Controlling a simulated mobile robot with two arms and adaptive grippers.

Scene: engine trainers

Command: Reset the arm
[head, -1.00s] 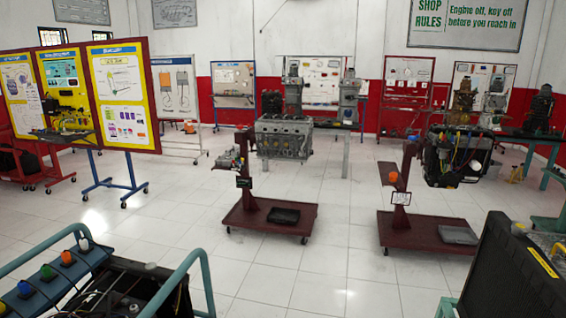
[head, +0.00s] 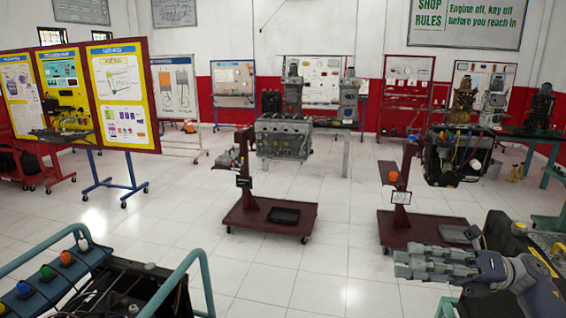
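My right gripper (head: 432,264) is in the head view at the lower right, its grey fingers pointing left. It is in front of the black engine trainer at the right edge and hides part of it. The fingers look close together, but from this side I cannot tell whether they are open or shut. I see nothing clearly held in them. My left gripper is not in view.
A trainer with teal rails (head: 190,262) and coloured caps fills the lower left. A black trainer (head: 495,232) stands at right. Two dark red engine stands (head: 243,213) (head: 398,222) are further back. White floor (head: 290,272) between them is clear.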

